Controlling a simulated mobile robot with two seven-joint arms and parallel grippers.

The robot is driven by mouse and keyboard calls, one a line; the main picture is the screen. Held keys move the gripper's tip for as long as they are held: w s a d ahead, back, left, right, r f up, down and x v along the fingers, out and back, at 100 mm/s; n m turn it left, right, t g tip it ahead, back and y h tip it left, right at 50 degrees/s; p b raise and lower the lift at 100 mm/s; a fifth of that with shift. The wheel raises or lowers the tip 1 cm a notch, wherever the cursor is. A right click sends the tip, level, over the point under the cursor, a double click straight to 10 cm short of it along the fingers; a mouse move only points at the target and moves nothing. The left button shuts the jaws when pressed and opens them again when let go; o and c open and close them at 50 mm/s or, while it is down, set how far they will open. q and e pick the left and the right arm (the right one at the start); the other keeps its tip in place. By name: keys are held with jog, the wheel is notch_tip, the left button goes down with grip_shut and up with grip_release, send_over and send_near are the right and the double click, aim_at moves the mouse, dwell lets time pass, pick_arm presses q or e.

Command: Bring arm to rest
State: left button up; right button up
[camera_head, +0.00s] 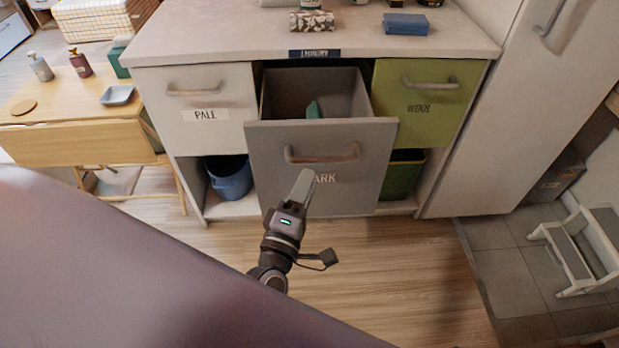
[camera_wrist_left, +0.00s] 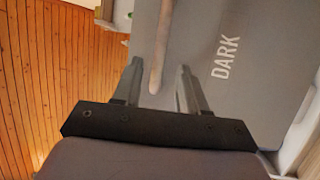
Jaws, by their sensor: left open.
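My left gripper (camera_head: 303,180) is in front of the grey drawer marked DARK (camera_head: 270,180), just below its handle (camera_head: 322,155) in the head view. The left wrist view shows the gripper (camera_wrist_left: 160,75) open, its two fingers apart. The drawer handle (camera_wrist_left: 160,50) appears between and beyond the fingertips there; nothing is held. The DARK drawer is pulled out, and a green item (camera_head: 313,110) shows inside. My right gripper is not in view.
A white PALE drawer (camera_head: 205,90) and a green WOOL drawer (camera_head: 420,105) are shut on either side. A wooden table (camera_head: 60,105) with bottles stands left. A white step stool (camera_head: 580,245) is at right. Open wooden floor (camera_head: 390,270) lies in front.

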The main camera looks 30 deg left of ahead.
pick_arm(q)
jog(key=s+f+m+g+h+p, duration=0.4)
jog(key=s+m+g+p, duration=0.5)
jog(key=s+m, duration=0.5)
jog(key=m, duration=0.6)
jog(key=shift+s+a+m+p, duration=0.3)
jog(key=shift+s+p, duration=0.05)
jog(key=shift+p, duration=0.05)
dwell(0.6)
